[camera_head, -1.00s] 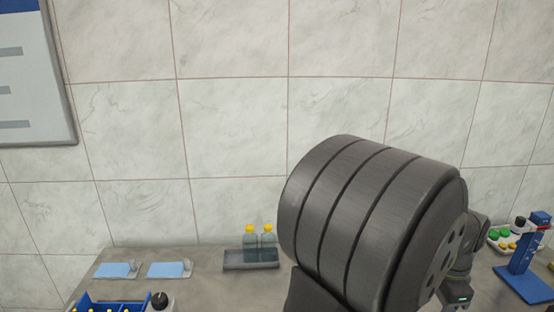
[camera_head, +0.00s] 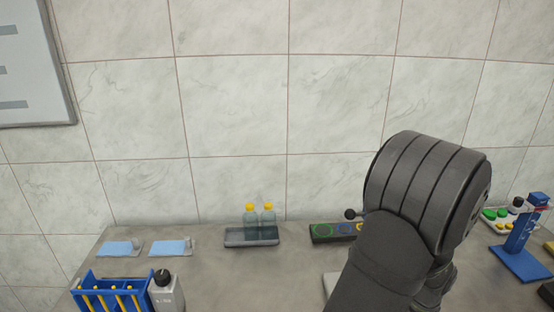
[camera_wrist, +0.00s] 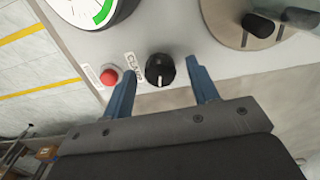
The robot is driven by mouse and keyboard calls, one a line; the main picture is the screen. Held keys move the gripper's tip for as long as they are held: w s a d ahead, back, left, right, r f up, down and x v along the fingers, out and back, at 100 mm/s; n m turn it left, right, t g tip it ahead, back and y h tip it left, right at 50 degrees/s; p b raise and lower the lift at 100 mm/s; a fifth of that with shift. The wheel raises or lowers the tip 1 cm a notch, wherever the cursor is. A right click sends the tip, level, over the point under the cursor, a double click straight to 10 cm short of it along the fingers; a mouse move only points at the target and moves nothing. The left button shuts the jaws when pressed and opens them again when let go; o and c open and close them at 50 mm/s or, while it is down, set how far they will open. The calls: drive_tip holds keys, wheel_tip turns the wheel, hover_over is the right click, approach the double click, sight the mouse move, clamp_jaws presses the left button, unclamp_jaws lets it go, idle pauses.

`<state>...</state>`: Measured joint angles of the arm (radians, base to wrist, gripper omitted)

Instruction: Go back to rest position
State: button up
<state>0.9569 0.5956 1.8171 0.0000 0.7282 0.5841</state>
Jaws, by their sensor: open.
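My gripper (camera_wrist: 160,90) shows in the wrist view with its two blue fingers spread apart and nothing between them. Beyond the fingertips is a light grey panel (camera_wrist: 165,25) with a black knob (camera_wrist: 160,70), a red button (camera_wrist: 109,76) and a gauge dial with a green band (camera_wrist: 88,8). The knob appears in line with the gap between the fingers; I cannot tell how far off it is. In the head view my dark arm fills the right side, and the gripper is hidden there.
On the table (camera_head: 215,280) are a tray with two yellow-capped bottles (camera_head: 251,236), a blue rack (camera_head: 108,293), a white bottle (camera_head: 166,291), two blue pads (camera_head: 118,248), a strip with coloured rings (camera_head: 330,232) and a blue stand (camera_head: 520,248).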

drive_tip(key=n, duration=1.2)
drive_tip(key=shift+n, duration=2.2)
